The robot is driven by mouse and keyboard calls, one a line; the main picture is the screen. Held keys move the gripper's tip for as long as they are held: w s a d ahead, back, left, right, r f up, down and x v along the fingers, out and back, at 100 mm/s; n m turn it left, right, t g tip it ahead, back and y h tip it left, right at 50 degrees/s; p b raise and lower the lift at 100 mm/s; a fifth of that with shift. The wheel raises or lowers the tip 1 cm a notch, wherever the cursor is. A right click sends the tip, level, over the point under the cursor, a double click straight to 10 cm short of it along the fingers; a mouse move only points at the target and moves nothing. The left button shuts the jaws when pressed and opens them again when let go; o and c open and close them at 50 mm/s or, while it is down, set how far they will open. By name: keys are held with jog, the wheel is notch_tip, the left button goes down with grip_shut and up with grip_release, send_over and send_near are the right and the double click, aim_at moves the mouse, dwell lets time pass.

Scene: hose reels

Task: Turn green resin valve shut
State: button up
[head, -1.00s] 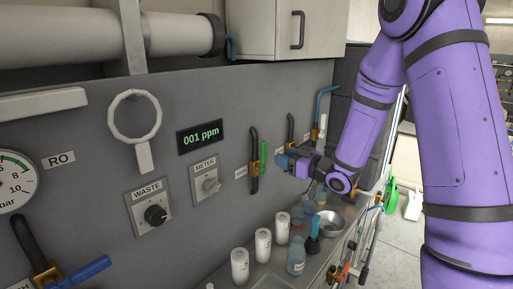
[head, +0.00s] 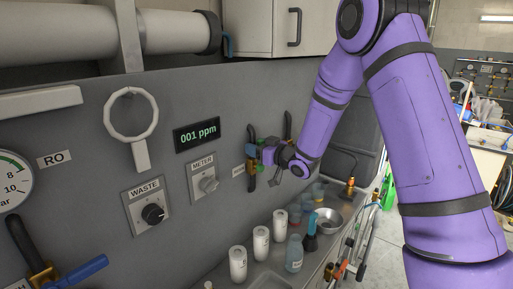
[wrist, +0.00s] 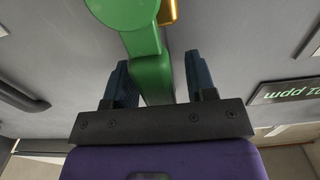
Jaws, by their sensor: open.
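The green resin valve handle (wrist: 150,70) runs lengthwise between my two dark fingers in the wrist view, with its round end at the top. My gripper (wrist: 157,80) is open around the handle, with a finger on each side. In the head view my gripper (head: 266,156) is at the black pipe (head: 252,140) on the grey panel and hides most of the handle. Brass of the valve body (head: 250,170) shows beside it.
Below are white canisters (head: 238,264), a bottle (head: 294,254) and a metal bowl (head: 327,220) on the counter. Another pipe (head: 288,124) stands just right.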

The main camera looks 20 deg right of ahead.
grip_shut()
jog(key=shift+w, duration=0.1)
dwell(0.3)
jog(key=w+d+f+m, duration=0.4)
jog(key=d+f+m, duration=0.2)
jog(key=m, duration=1.2)
jog(key=shift+f, duration=0.75)
jog(key=shift+d, duration=0.1)
